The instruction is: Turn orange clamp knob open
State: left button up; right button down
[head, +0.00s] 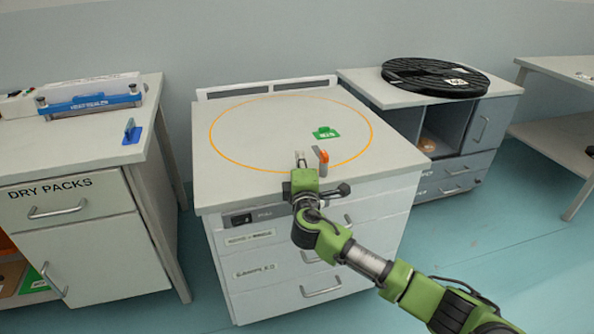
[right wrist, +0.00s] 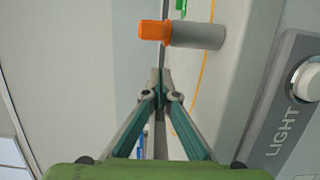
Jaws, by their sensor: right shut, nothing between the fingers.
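The orange clamp knob (head: 323,155) tops a grey post (head: 323,169) near the front edge of the middle cabinet's top. In the right wrist view the knob (right wrist: 153,32) and its post (right wrist: 198,36) lie just beyond the fingertips. My right gripper (head: 300,157) reaches in from the lower right and stands just left of the knob in the head view. In the right wrist view the gripper (right wrist: 157,77) has its fingers together and empty, with a small gap to the knob. My left gripper is in neither view.
An orange circle (head: 213,139) is marked on the white worktop, with a green tag (head: 326,133) inside it. A labelled light control (right wrist: 307,82) is on the cabinet front. A blue sealer (head: 90,103) stands on the left bench.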

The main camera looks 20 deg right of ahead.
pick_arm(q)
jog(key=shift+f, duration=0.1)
pick_arm(e)
jog(key=shift+d, duration=1.45)
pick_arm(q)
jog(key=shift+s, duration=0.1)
pick_arm(e)
jog(key=shift+f+h, duration=0.1)
jog(key=shift+h, duration=0.2)
jog(key=shift+m+h, duration=0.3)
jog(key=shift+m, duration=0.1)
jog(key=shift+w+d+m+g+h+b, duration=0.2)
jog(key=shift+m+g+h+b, duration=0.35)
jog(key=shift+h, duration=0.3)
jog(key=shift+w+d+m+g+h+b, duration=0.15)
jog(key=shift+m+g+h+b, duration=0.2)
jog(key=shift+m+h, duration=0.4)
jog(key=shift+w+d, duration=0.1)
jog(key=shift+d, duration=0.05)
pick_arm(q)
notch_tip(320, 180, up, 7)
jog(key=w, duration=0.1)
pick_arm(e)
jog(key=shift+w+d, duration=0.1)
jog(key=shift+d, duration=0.1)
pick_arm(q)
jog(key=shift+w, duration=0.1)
pick_arm(e)
jog(key=shift+w, duration=0.1)
